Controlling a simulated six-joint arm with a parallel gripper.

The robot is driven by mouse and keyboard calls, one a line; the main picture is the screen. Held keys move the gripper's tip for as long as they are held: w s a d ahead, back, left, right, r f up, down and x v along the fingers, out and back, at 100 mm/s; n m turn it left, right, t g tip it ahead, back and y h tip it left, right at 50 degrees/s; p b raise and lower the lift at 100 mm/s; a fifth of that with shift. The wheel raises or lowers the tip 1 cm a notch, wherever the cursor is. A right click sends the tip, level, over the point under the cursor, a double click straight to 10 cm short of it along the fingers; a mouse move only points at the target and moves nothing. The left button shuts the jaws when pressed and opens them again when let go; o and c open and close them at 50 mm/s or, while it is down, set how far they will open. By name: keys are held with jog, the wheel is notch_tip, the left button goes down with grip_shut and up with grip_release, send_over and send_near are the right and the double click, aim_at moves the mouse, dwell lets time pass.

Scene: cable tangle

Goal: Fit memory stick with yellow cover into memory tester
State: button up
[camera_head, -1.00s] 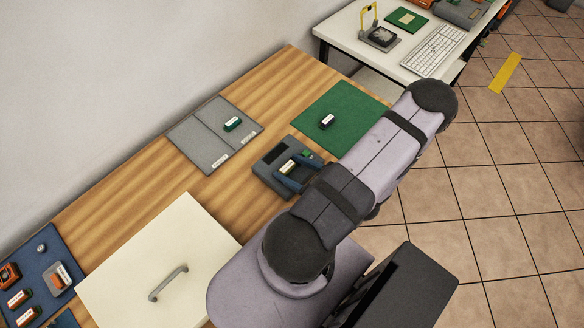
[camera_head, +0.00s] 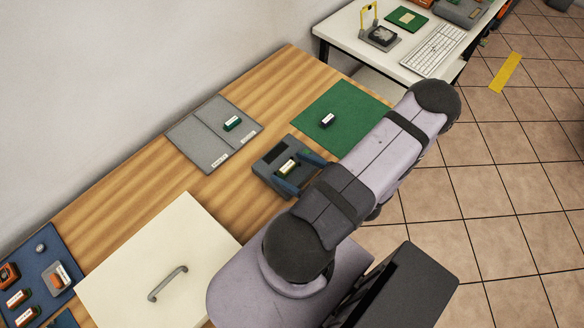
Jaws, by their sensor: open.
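The memory tester (camera_head: 262,170) is a dark grey box on the wooden table. A small memory stick (camera_head: 288,167) with a pale label and what looks like a yellowish cover sits at the tester's slot. It appears to be in the slot, but how deep cannot be told. My gripper (camera_head: 301,173) is over the tester's right part, its blue fingers spread and clear of each other. The stick shows just left of the fingers, with no visible grip on it. My arm hides part of the tester's right side.
A grey two-part tray (camera_head: 190,135) holds a green stick (camera_head: 232,123). A green mat (camera_head: 340,100) holds a dark stick (camera_head: 327,120). A cream panel with a handle (camera_head: 130,265) and a blue mat with parts (camera_head: 60,245) lie at left. Bare wood lies between.

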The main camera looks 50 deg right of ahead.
jog(key=shift+b+v, duration=0.9)
jog(key=shift+v, duration=2.6)
jog(key=shift+r, duration=0.15)
jog(key=shift+r+p, duration=2.6)
jog(key=shift+r, duration=0.3)
